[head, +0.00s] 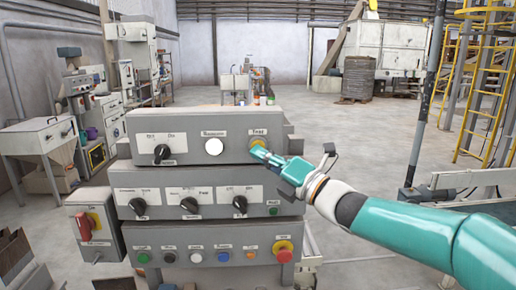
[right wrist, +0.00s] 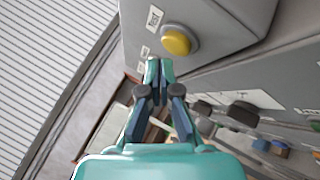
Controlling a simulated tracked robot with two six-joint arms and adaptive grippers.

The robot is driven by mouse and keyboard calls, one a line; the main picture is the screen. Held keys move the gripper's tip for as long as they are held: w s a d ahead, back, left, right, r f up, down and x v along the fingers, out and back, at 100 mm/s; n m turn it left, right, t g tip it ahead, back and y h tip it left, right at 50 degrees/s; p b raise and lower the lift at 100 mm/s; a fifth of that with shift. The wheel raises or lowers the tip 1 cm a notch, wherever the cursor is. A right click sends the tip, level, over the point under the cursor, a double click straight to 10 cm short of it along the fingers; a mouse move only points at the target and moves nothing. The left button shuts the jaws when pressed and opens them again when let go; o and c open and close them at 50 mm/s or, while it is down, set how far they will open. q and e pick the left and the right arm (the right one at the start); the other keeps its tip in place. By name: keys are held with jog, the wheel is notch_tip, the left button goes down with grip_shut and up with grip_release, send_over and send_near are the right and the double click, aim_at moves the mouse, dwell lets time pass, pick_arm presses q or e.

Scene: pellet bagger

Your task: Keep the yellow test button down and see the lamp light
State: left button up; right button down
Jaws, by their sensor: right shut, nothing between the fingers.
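The yellow test button (head: 257,142) is at the right of the top grey panel, under a small label. It also shows in the right wrist view (right wrist: 176,41), standing out from its collar. My right gripper (head: 259,153) is shut and empty, its tips close to the button's lower edge. In the right wrist view its fingertips (right wrist: 159,68) appear just short of the button and to one side; I cannot make out contact. The round pale lamp (head: 214,146) is left of the button; I cannot tell whether it is lit. My left gripper is not in view.
Below are a panel with black knobs (head: 189,205) and a panel with several coloured buttons and a red emergency stop (head: 283,251). A red-handled switch box (head: 96,226) juts out at the left. The floor (head: 350,125) behind the panels is largely open.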

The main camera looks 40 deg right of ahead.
jog(key=shift+w+d, duration=0.1)
jog(key=shift+w, duration=0.05)
jog(key=shift+w+d, duration=0.15)
jog(key=shift+w, duration=0.05)
jog(key=shift+w+d+b, duration=0.3)
jog(key=shift+w+b, duration=0.05)
jog(key=shift+w, duration=0.05)
dwell(0.8)
jog(key=shift+s+a, duration=0.1)
dwell(1.7)
jog(key=shift+s+a+b, duration=0.45)
jog(key=shift+s+b, duration=0.2)
jog(key=shift+b, duration=0.05)
